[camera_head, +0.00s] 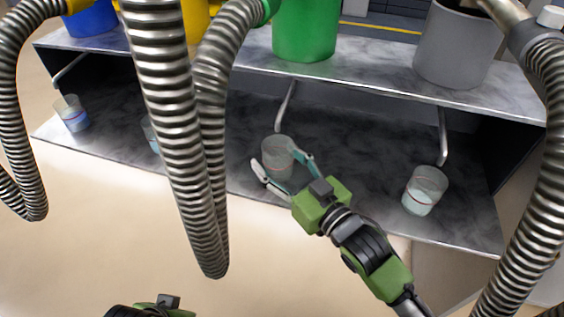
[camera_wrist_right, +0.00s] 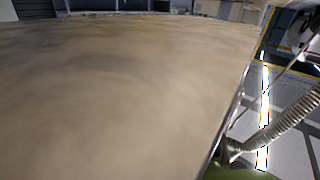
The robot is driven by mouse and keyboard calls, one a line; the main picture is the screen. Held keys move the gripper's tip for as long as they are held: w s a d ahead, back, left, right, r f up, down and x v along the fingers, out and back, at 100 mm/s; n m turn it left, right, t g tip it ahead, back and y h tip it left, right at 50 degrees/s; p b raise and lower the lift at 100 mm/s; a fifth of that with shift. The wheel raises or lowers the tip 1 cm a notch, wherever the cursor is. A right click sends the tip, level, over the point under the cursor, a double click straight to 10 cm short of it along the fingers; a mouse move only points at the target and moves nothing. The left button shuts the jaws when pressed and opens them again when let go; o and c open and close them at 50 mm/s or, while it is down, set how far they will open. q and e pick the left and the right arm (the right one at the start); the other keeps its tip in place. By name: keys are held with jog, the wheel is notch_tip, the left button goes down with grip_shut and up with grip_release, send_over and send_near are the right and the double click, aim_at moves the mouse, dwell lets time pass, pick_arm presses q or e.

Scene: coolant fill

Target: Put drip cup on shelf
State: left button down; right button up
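A clear drip cup (camera_head: 277,157) stands upright on the lower grey shelf (camera_head: 350,172), below the green container, in the head view. My right gripper (camera_head: 275,157) reaches in from the lower right. Its two fingers are spread, one on either side of this cup, with a gap on the left; contact on the right is unclear. The cup does not show in the right wrist view. Another clear cup (camera_head: 424,190) with pale liquid stands on the shelf at the right. Only the green and black body of my left gripper (camera_head: 165,310) shows at the bottom edge; its fingers are hidden.
A cup with bluish liquid (camera_head: 72,113) stands at the far left, and another (camera_head: 150,133) is mostly behind hoses (camera_head: 175,120). Blue (camera_head: 90,18), green (camera_head: 304,28) and grey (camera_head: 458,45) containers stand on the upper shelf (camera_head: 370,78). Thin spouts hang beneath it.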

aim_at(287, 169)
jog(key=shift+r, duration=0.25)
jog(key=p+v, duration=0.1)
jog(key=v, duration=0.6)
jog(key=shift+s+d+f, duration=0.1)
jog(key=shift+s, duration=0.05)
jog(key=v, duration=0.3)
jog(key=shift+s+d, duration=0.15)
jog(key=shift+d, duration=0.05)
jog(key=shift+s+d, duration=0.25)
jog(key=shift+s, duration=0.15)
pick_arm(q)
jog(key=shift+w+f, duration=0.3)
pick_arm(e)
jog(key=shift+s+d, duration=0.1)
pick_arm(q)
jog(key=shift+d, duration=0.1)
